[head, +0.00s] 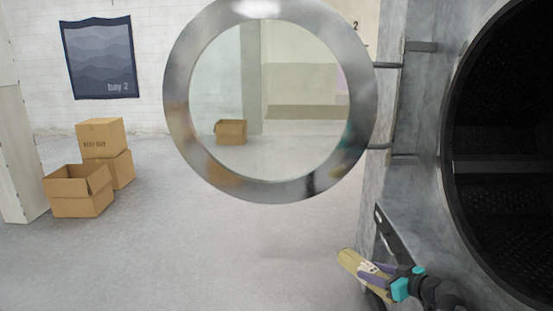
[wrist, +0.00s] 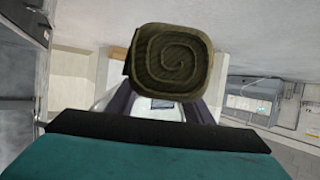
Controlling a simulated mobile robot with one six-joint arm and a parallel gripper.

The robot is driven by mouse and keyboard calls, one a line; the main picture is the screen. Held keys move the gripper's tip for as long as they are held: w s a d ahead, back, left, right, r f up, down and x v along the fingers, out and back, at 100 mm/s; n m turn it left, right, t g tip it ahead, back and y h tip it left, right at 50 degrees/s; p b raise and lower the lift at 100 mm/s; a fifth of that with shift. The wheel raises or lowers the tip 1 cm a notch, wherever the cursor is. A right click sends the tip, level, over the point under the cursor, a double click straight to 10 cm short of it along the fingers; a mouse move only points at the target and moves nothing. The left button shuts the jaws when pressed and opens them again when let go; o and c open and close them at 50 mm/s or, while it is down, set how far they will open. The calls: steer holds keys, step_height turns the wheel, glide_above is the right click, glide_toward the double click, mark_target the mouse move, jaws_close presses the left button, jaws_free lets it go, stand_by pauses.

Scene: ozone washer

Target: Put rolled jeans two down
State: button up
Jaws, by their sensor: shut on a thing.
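A rolled pair of jeans (wrist: 172,57), olive-brown with a spiral end, fills the upper middle of the wrist view. In the head view the roll (head: 348,259) looks yellowish and shows at the lower right, beside the washer's front. My gripper (head: 367,268) is shut on the roll, with its purple-grey fingers on either side. The roll is held out in front of the gripper. The fingertips are partly hidden by the roll in the wrist view. Whether anything supports the roll from below cannot be told.
The washer's dark round drum opening (head: 505,150) is at the right. Its round glass door (head: 180,120) stands open to the left. Cardboard boxes (head: 78,205) stand on the floor at the left, and another box (head: 230,132) shows through the glass. The middle floor is clear.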

steer(key=s+a+n+g+y+b, duration=0.1)
steer(key=s+a+n+g+y, duration=0.1)
steer(key=a, duration=1.1)
steer(key=shift+s+a+f+n+g+y+b, duration=0.4)
steer(key=shift+n+g+y, duration=0.45)
steer(key=shift+n, duration=0.35)
steer(key=shift+s, duration=0.1)
